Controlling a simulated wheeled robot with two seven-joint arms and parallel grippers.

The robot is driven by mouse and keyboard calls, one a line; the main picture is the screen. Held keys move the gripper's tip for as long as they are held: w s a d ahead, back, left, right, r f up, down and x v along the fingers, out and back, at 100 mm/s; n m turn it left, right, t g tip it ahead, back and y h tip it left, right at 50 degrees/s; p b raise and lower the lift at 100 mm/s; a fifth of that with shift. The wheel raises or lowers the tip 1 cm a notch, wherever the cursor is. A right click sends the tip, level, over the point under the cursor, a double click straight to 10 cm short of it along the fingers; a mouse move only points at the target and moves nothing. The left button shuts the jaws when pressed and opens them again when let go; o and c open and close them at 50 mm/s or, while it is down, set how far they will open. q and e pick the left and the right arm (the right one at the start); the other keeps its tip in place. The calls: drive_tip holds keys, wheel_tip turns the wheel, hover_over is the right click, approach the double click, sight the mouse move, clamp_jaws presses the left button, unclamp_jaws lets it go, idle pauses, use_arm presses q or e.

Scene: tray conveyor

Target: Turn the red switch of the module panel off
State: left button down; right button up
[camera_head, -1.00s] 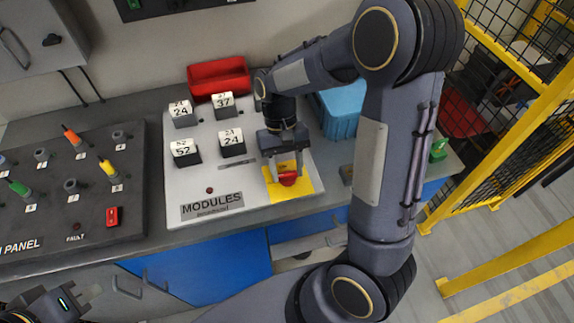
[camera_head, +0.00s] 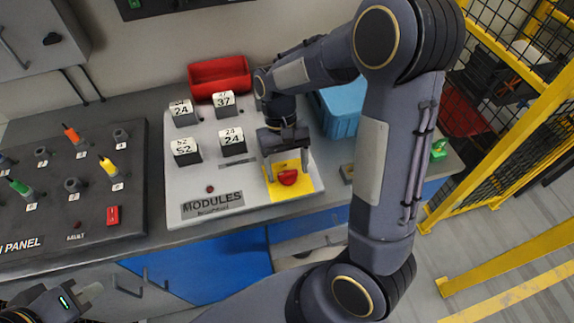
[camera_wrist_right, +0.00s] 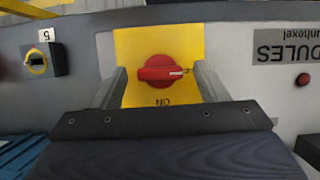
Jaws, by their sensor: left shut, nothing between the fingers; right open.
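The module panel (camera_head: 240,191) is a light grey board with a yellow plate (camera_head: 309,184) at its right front corner. The red switch (camera_head: 288,178) is a round knob on that plate. In the right wrist view the red switch (camera_wrist_right: 166,73) has a bar handle lying sideways, with a white mark at its right end and "ON" below it. My right gripper (camera_head: 287,173) is open over the plate, its fingers on either side of the switch, apart from it in the right wrist view (camera_wrist_right: 161,88). My left gripper (camera_head: 92,294) is shut and empty at the lower left.
Several numbered module blocks (camera_head: 186,152) stand on the panel. A red bin (camera_head: 219,76) and a blue bin (camera_head: 338,112) are behind. A dark panel (camera_head: 70,205) with colored plugs lies left. A yellow fence (camera_head: 500,130) stands right.

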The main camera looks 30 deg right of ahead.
drive_tip(key=v, duration=0.7)
drive_tip(key=shift+r, duration=0.25)
drive_tip(key=shift+w, duration=0.1)
drive_tip(key=s+r+t+y, duration=0.1)
drive_tip(key=s+r+t, duration=0.1)
drive_tip(key=s+t, duration=0.3)
drive_tip(key=s+a+r+n+t+y, duration=0.1)
drive_tip(key=s+t, duration=0.4)
drive_tip(key=s, duration=0.5)
drive_tip(key=shift+s+a+r+y, duration=0.25)
drive_tip(key=shift+a+r+y, duration=0.1)
drive_tip(key=shift+y, duration=0.05)
idle(1.0)
